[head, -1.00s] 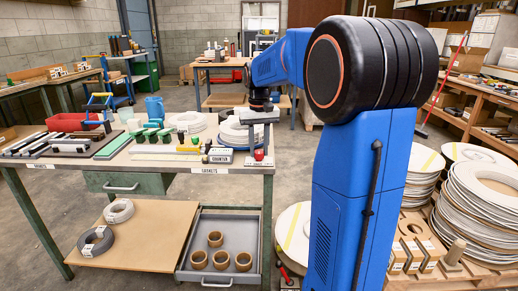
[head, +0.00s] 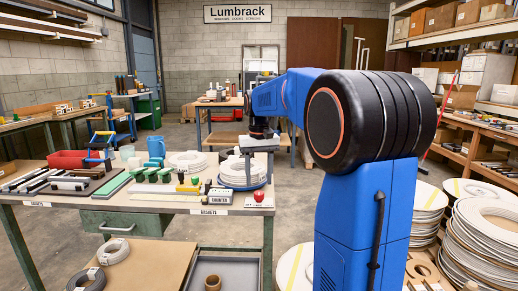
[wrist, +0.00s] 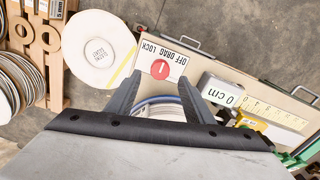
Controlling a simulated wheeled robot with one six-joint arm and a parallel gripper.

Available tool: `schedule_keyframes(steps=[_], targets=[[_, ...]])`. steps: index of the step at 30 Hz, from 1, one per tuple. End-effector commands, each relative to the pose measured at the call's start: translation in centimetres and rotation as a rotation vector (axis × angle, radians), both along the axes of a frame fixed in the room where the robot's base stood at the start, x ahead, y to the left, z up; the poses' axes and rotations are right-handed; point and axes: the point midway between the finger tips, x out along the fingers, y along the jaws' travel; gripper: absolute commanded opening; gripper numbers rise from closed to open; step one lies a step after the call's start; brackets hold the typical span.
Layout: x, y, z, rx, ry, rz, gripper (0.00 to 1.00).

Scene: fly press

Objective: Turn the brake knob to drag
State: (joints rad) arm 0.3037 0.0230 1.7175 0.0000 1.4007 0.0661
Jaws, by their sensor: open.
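The brake knob (wrist: 160,69) is a round red knob with a short pale mark on its face. It sits on a white plate (wrist: 168,55) lettered OFF, DRAG and LOCK. I cannot tell for certain which word the mark points to. In the head view the red knob (head: 259,196) is at the front right corner of the workbench (head: 160,206). My gripper (wrist: 158,90) is open in the wrist view, with its two dark fingers apart. The knob appears beyond the fingertips, between their lines, and nothing is held. In the head view my gripper (head: 259,145) is above the bench's right end.
A counter box (wrist: 222,92) showing 0 cm stands beside the knob plate. A coil of white strip (head: 240,172) lies under my gripper. Green blocks (head: 165,175) and a red bin (head: 68,159) are farther left. Stacked white discs (head: 485,225) stand at right.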

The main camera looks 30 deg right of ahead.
Motion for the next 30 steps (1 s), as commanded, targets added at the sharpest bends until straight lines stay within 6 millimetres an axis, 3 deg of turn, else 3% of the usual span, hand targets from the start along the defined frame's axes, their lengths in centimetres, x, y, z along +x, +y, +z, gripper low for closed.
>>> schedule_keyframes(steps=[12, 18, 30], targets=[[0.1, 0.0, 8.4, -0.001, -0.003, 0.0, 0.48], [0.1, 0.0, 11.3, -0.001, -0.002, 0.0, 0.48], [0.0, 0.0, 12.8, 0.0, 0.0, 0.0, 0.48]])
